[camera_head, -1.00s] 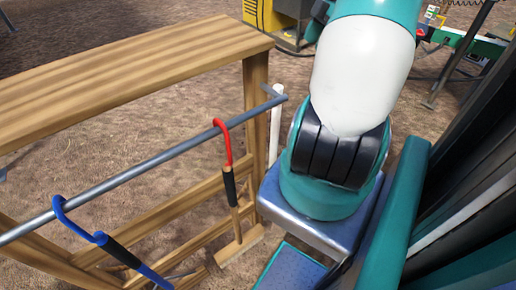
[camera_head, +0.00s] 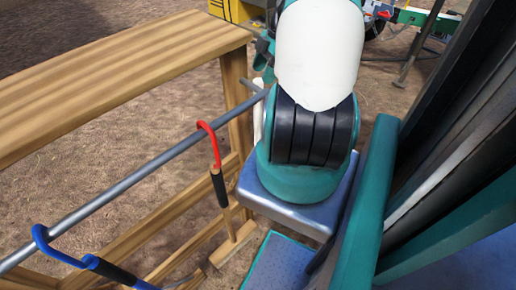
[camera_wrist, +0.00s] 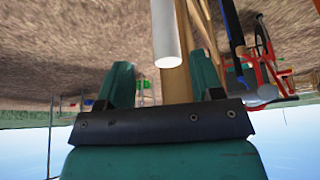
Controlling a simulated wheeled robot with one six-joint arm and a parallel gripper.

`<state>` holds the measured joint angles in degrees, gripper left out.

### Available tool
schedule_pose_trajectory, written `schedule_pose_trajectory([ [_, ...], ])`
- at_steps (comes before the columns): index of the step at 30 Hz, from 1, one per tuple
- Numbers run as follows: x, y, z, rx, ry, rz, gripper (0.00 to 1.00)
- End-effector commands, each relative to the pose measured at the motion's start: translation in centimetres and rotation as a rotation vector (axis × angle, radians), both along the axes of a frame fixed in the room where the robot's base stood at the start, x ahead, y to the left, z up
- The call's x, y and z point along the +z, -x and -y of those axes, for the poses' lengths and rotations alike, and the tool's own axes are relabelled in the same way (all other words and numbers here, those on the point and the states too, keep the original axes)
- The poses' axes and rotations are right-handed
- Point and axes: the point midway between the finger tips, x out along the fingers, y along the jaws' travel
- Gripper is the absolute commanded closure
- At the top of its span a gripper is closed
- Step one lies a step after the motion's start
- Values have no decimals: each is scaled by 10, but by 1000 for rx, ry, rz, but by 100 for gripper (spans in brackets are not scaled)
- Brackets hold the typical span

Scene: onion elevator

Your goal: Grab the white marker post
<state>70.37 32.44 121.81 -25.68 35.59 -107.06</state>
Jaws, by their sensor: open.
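The white marker post (camera_wrist: 167,30) stands out as a pale round column in the wrist view. Its bright end shows between the two teal fingers of my gripper (camera_wrist: 161,64), which are spread apart and not touching it as far as I can see. In the head view only a small strip of the white post (camera_head: 257,118) shows, beside the wooden bench leg and behind the grey rail's end. My arm hides the rest of it there.
A wooden bench (camera_head: 110,85) stands at left with a grey rail (camera_head: 130,178) along it. A red-hooked tool (camera_head: 209,140) and a blue-hooked tool (camera_head: 50,245) hang from the rail. Yellow machinery (camera_head: 235,10) stands behind. Brown open ground lies around.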

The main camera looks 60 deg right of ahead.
Motion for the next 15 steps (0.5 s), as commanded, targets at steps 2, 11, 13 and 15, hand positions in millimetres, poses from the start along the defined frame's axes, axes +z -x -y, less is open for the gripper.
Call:
schedule_pose_trajectory([
  [2, -6, -1, -5, 1, -4, -2, 39],
  [11, -43, -8, -21, 0, -2, -1, 39],
  [13, -45, -8, -21, -1, -2, 0, 39],
  [15, -46, -8, -21, -1, 0, 0, 39],
])
